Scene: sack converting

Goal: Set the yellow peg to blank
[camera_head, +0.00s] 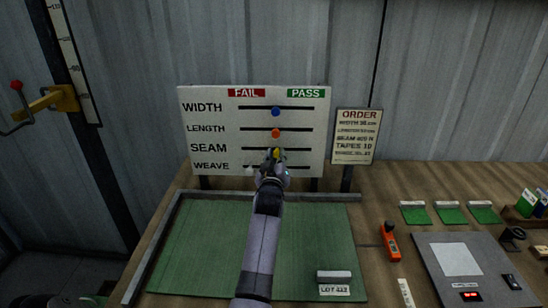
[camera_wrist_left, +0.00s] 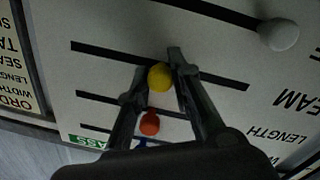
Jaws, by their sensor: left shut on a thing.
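The yellow peg (camera_head: 276,152) is at about the middle of the SEAM slot on the white board (camera_head: 215,118), between the FAIL and PASS headings. My left gripper (camera_head: 273,158) is at the board, its body covering part of the lower rows. In the left wrist view, its two fingertips (camera_wrist_left: 166,72) are on either side of the yellow peg (camera_wrist_left: 160,78), shut on it. My right gripper is not in view.
A blue peg (camera_head: 276,112) is on the WIDTH row and an orange-red peg (camera_head: 276,133) on the LENGTH row. A grey peg (camera_wrist_left: 278,35) is on the WEAVE slot, left of the yellow one on the board. An order card (camera_head: 356,137) stands right of the board.

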